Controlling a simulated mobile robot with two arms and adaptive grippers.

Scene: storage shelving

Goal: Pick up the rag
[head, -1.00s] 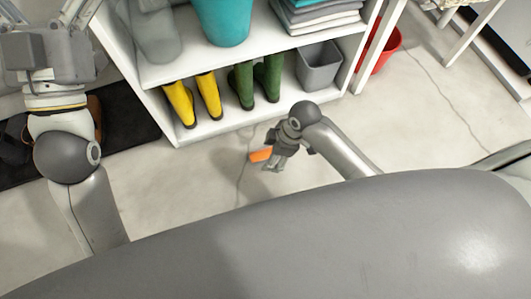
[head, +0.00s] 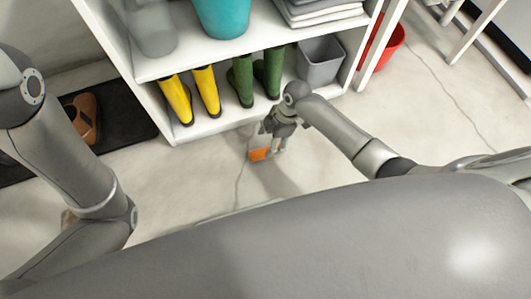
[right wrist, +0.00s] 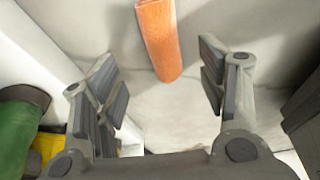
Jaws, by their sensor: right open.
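The rag appears to be the orange, rolled-looking piece (head: 259,154) on the pale floor in front of the shelf. My right gripper (head: 273,143) is low over the floor, just beside it at its upper right. In the right wrist view the orange piece (right wrist: 158,38) lies ahead of the open fingers (right wrist: 163,80), in line with the gap between them, its upper end cut off by the frame. The fingers are spread wide with nothing between them. My left arm shows at the left of the head view, but its gripper is out of view.
A white shelf (head: 222,128) stands just behind, with yellow boots (head: 207,91), green boots (head: 267,72) and a grey bin (head: 319,64). A red bucket (head: 388,45) is at the right. A dark mat (head: 117,118) with a brown shoe lies left. Floor around the rag is clear.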

